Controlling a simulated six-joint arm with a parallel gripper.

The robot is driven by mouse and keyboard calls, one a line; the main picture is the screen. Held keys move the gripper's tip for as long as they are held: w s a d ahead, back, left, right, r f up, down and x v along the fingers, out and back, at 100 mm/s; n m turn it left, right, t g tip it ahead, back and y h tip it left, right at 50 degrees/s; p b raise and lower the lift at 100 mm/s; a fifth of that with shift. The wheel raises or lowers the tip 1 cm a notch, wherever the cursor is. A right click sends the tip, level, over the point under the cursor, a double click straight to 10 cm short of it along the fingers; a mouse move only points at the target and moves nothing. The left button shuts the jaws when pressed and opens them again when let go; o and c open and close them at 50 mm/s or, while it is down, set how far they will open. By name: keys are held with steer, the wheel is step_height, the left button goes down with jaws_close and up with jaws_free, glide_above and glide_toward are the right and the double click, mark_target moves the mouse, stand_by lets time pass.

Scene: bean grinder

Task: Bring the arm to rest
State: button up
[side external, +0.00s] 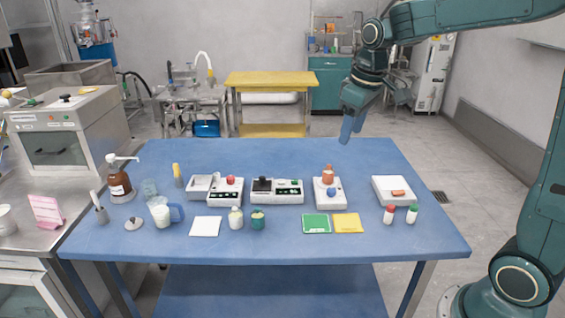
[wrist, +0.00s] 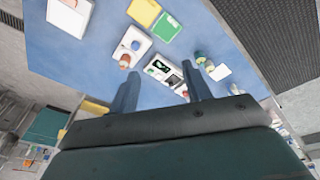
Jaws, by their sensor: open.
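My gripper (side external: 350,128) hangs in the air above the far right part of the blue table (side external: 390,238), holding nothing. Its two fingers also show in the wrist view (wrist: 162,76), spread apart with an open gap between them. The small white machine with an orange-brown top and a blue knob (side external: 326,193) stands upright on the table, below and in front of my gripper. It shows in the wrist view (wrist: 131,46) beyond the left fingertip. My fingers touch nothing.
On the table are a white machine with a red knob (side external: 226,190), a black-knobbed machine (side external: 278,191), a green card (side external: 316,223), a yellow card (side external: 347,223), a white scale-like box (side external: 393,189), and small jars (side external: 389,214). The table's back right is clear. A yellow cart (side external: 271,79) stands behind.

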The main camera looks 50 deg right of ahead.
steer(key=s+a+t, duration=0.1)
steer(key=s+a, duration=0.1)
steer(key=s, duration=0.4)
steer(key=s+a+m+t, duration=0.1)
steer(key=s+a, duration=0.2)
steer(key=s, duration=0.4)
steer(key=s+a+t, duration=0.1)
steer(key=s+a, duration=0.2)
steer(key=s, duration=0.4)
steer(key=shift+a, duration=0.2)
